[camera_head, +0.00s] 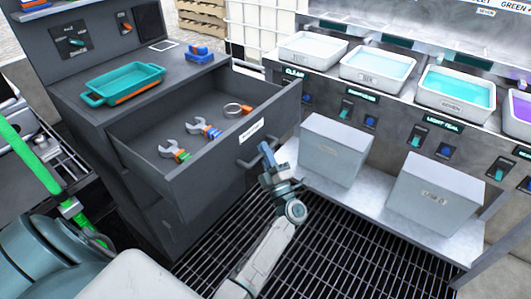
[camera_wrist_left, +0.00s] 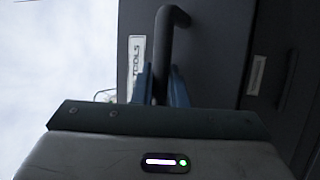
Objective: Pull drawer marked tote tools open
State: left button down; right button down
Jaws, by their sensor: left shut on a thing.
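The dark grey tote tools drawer (camera_head: 225,160) stands pulled out of its cabinet in the head view. Its white label (camera_head: 251,131) is on the front; the left wrist view shows "TOOLS" on the label (camera_wrist_left: 136,62). Two wrenches (camera_head: 175,152) (camera_head: 204,129) and a ring-shaped metal item (camera_head: 238,110) lie inside. My left gripper (camera_head: 266,153) is at the drawer front. In the left wrist view its blue fingers (camera_wrist_left: 163,88) are shut on the dark bar handle (camera_wrist_left: 168,25), one on each side. My right gripper is not in view.
A teal tray (camera_head: 123,83) and a blue-and-orange item (camera_head: 200,55) sit on the cabinet top. At right, a bench holds several white tubs (camera_head: 375,66), with grey bins (camera_head: 333,148) (camera_head: 436,193) on its lower shelf, close to my left arm. Black grating (camera_head: 335,245) covers the floor.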

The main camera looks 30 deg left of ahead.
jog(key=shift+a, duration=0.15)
pick_arm(q)
jog(key=c, duration=1.7)
grip_release()
